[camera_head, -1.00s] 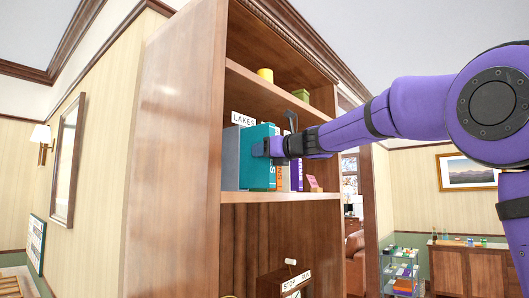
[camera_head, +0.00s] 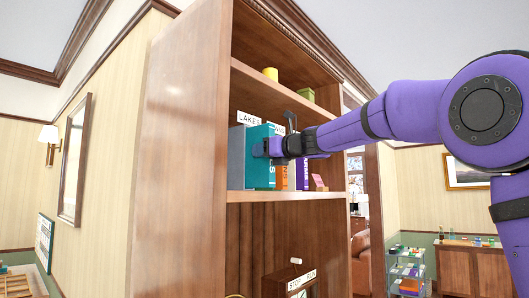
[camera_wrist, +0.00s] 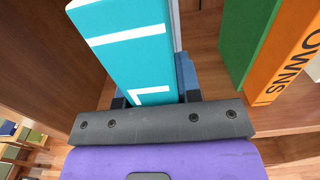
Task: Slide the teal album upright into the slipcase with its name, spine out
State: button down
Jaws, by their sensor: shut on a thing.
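The teal album (camera_head: 261,158) stands upright on the middle shelf of the bookcase, with its lettered spine facing out. It also fills the middle of the wrist view (camera_wrist: 131,52). My gripper (camera_head: 273,146) is shut on the album at its spine side; in the wrist view my gripper (camera_wrist: 150,95) has its fingers on either side of it. A grey-blue case (camera_head: 237,158) stands directly left of the album, under a label reading LAKES (camera_head: 249,117). How far the album is inside a case is hidden from me.
A green volume (camera_wrist: 245,38) and an orange one (camera_wrist: 283,55) stand right of the album, with a gap between. A purple volume (camera_head: 302,172) is further right. The bookcase's side panel (camera_head: 185,150) is close on the left.

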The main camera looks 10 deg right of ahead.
jog(key=shift+x, duration=1.55)
jog(key=c, duration=0.7)
grip_release()
jog(key=v, duration=1)
jog(key=shift+s+d, duration=0.2)
jog(key=shift+s, duration=0.15)
jog(key=shift+c, duration=0.4)
